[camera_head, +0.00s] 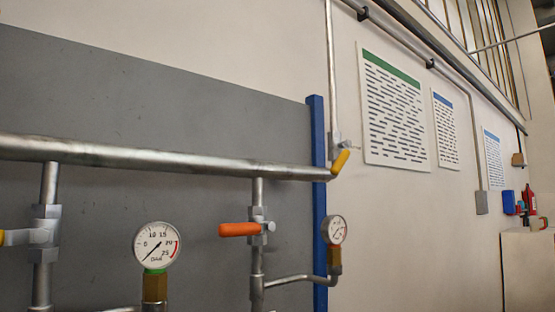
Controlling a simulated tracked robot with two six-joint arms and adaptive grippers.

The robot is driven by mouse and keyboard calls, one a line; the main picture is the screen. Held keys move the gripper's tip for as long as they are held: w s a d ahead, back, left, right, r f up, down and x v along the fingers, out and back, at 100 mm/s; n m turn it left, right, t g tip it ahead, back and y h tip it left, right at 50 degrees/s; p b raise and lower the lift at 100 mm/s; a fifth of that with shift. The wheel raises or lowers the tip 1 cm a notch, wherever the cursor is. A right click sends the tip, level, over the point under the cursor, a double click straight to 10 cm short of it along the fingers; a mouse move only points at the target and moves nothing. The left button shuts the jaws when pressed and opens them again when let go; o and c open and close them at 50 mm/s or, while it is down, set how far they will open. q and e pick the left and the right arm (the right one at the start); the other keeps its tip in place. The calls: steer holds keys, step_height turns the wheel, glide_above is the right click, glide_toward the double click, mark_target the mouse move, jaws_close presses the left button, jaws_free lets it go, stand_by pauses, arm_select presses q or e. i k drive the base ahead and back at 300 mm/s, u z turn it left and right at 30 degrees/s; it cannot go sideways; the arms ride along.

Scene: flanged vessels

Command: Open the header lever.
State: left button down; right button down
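A thick grey horizontal header pipe (180,158) runs from the left edge to a blue upright post. At its right end a valve carries a short yellow lever (341,162), tilted up to the right. Below, an orange lever (240,229) sticks out level to the left from a valve (262,226) on a vertical branch pipe, so it lies across that pipe. The tip of another yellow lever (3,237) shows at the left edge beside a second branch valve (45,235). The view does not label which lever is the header lever. Neither gripper is in view.
A large dial gauge (157,245) and a smaller one (334,230) stand below the header. The blue post (319,200) is close behind the pipe end. A grey panel (120,100) backs the pipes. Notices (395,110) hang on the right wall; a pale cabinet (528,270) stands far right.

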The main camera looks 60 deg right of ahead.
mark_target(342, 160)
steer(key=z, duration=0.1)
steer(key=k, duration=1)
steer(key=z, duration=0.85)
steer(key=i, duration=0.6)
steer(key=z, duration=0.4)
